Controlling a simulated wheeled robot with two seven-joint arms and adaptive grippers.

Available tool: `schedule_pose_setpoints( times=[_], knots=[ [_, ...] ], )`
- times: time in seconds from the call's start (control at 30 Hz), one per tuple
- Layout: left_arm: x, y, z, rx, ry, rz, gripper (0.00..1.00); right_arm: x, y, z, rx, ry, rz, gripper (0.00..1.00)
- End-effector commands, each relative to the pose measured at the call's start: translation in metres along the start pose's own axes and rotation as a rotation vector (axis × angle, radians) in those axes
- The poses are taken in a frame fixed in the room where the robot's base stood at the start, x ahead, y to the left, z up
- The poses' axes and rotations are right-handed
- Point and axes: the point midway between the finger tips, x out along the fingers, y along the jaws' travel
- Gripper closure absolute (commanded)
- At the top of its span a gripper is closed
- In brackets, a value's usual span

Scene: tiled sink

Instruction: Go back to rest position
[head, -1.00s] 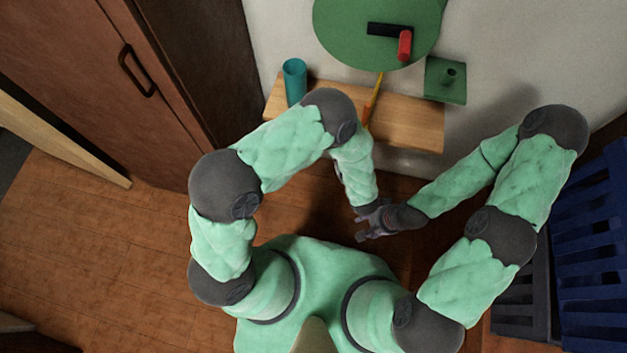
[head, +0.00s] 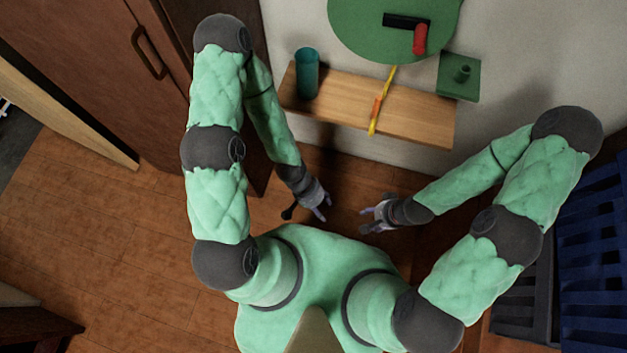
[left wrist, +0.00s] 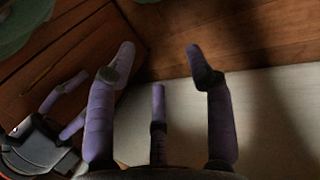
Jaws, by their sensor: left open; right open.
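My left gripper (head: 308,206) is in the middle of the head view, in front of the wooden shelf and apart from it. It is open and empty. Its spread purple fingers also show in the left wrist view (left wrist: 160,70), with nothing between them. My right gripper (head: 368,219) is open and empty, a short way to the right of the left one and facing it. In the left wrist view my right gripper (left wrist: 60,120) shows in part at the lower left.
A wooden shelf (head: 420,117) on the wall holds a teal cup (head: 307,75) and a yellow-and-orange toothbrush-like item (head: 378,108). Above are a round green mirror-like disc (head: 360,35) and a green wall plate (head: 457,80). A brown cabinet (head: 110,75) stands left, blue crates (head: 595,230) right.

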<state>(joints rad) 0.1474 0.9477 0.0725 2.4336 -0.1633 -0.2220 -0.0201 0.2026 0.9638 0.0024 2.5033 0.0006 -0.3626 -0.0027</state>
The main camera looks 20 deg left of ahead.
Motion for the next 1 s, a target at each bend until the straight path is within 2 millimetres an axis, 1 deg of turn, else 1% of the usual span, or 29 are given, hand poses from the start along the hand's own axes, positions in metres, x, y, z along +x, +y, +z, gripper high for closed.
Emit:
schedule_pose_setpoints(
  times=[0.03, 0.1, 0.2, 0.5, 0.6, 0.67, 0.77, 1.0],
  knots=[
    [-0.003, -0.008, -0.005, -0.080, 0.041, -0.011, 0.47, 0.000, 0.000, 0.000, 0.000, 0.000, 0.000, 0.50],
    [-0.007, -0.017, -0.011, -0.160, 0.085, -0.028, 0.47, 0.000, 0.000, 0.000, 0.000, 0.000, 0.000, 0.50],
    [-0.010, -0.025, -0.015, -0.221, 0.120, -0.043, 0.47, 0.000, 0.000, 0.000, 0.000, 0.000, 0.000, 0.50],
    [-0.010, -0.026, -0.016, -0.233, 0.126, -0.047, 0.47, 0.000, 0.000, 0.000, 0.000, 0.000, 0.000, 0.50],
    [-0.014, -0.024, -0.016, -0.232, 0.126, -0.046, 0.47, -0.004, -0.001, 0.000, 0.000, 0.000, 0.000, 0.50],
    [-0.019, -0.022, -0.016, -0.231, 0.126, -0.046, 0.47, -0.009, -0.003, 0.000, 0.000, 0.000, 0.000, 0.50],
    [-0.032, -0.016, -0.015, -0.231, 0.126, -0.046, 0.47, -0.023, -0.008, 0.001, 0.000, 0.000, 0.000, 0.50],
    [-0.072, 0.001, -0.012, -0.230, 0.126, -0.046, 0.47, -0.064, -0.023, 0.002, 0.000, 0.001, 0.000, 0.50]
  ],
)
